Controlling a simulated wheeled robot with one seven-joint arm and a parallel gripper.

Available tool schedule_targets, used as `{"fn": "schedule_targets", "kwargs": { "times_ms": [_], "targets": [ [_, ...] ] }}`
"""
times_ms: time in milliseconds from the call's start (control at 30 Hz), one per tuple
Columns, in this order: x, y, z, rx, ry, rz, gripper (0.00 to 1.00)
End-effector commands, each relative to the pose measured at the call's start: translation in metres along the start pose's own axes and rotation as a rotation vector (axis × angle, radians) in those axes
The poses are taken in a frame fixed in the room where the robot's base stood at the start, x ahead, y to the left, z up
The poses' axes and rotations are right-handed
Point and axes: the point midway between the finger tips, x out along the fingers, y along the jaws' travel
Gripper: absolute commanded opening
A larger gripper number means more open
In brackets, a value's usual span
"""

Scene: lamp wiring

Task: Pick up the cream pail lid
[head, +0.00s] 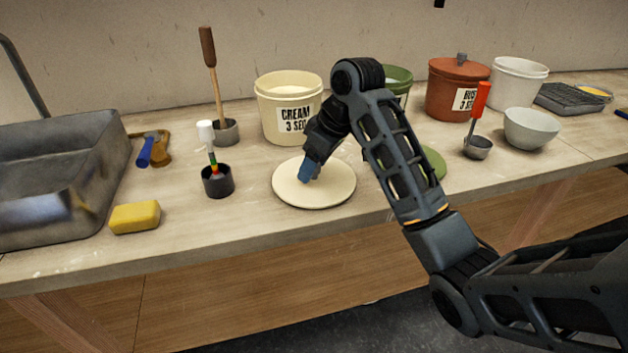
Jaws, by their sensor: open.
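The cream pail lid (322,193) is a flat, round, cream-coloured disc lying on the bench in front of the cream pail. The cream pail (291,108) stands upright behind it, open at the top, with a label reading CREAM 3 SEC. My gripper (305,178) points down over the middle of the lid, its blue fingertips at or just above the lid's surface. It is open, with nothing seen between the fingers. I cannot tell whether the fingertips touch the lid. My arm hides part of the bench behind.
A green lid (434,163) and green pail (398,77) are partly behind my arm. A yellow sponge (135,216) and a dark cup with a white-topped tool (217,181) lie left. A rust pail (454,90), red-handled ladle (479,120) and white bowl (531,128) stand right.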

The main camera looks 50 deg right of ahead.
Motion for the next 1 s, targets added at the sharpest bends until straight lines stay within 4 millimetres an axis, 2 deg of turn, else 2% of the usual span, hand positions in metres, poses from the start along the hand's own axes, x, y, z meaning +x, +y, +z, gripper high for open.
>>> {"fn": "schedule_targets", "kwargs": {
  "times_ms": [267,867,1000],
  "targets": [
    [0.0042,0.0001,-0.0001,0.000,0.001,0.001,0.59],
    [0.0040,-0.0001,0.0000,0.000,0.001,0.000,0.01],
    [0.0039,0.0000,-0.0001,0.000,0.001,0.000,0.00]
  ]
}}
